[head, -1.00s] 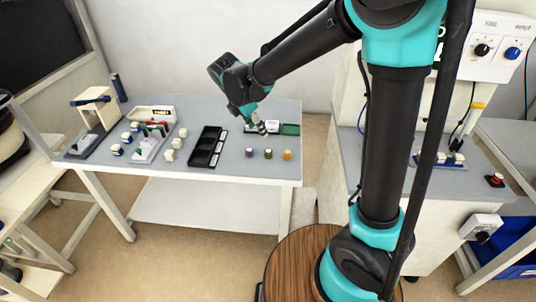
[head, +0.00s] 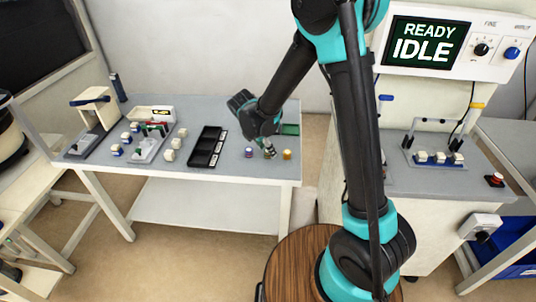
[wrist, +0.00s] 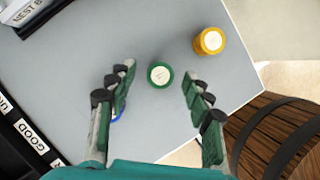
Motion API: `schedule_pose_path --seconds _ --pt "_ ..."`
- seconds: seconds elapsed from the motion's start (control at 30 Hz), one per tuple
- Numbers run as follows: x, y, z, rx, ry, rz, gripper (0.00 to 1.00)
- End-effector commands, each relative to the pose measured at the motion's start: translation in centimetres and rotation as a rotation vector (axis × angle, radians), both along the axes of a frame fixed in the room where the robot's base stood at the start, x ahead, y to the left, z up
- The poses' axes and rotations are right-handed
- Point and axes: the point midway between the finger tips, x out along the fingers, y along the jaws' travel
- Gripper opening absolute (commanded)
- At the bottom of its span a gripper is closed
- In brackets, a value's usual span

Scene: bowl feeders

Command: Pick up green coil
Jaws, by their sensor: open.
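The green coil (wrist: 160,76) stands on the grey table, its pale round top facing my wrist camera. In the wrist view it lies between the tips of my gripper (wrist: 157,82), with clear space on both sides. My gripper is open and empty. In the head view my gripper (head: 269,150) is over the middle of the coil row and mostly hides the green coil.
A purple-blue coil (head: 249,152) stands on the left, partly hidden by the left finger in the wrist view. A black divided tray (head: 205,148) lies further left.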

Motion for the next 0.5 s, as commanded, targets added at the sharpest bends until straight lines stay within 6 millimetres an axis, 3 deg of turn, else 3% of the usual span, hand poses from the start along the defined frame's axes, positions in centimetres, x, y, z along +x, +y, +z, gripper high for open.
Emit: schedule_pose_path --seconds 0.33,0.5 --pt "0.14 -0.21 -0.66 0.000 0.000 0.001 0.50" --pt "0.14 -0.21 -0.65 0.000 0.000 0.001 0.28"
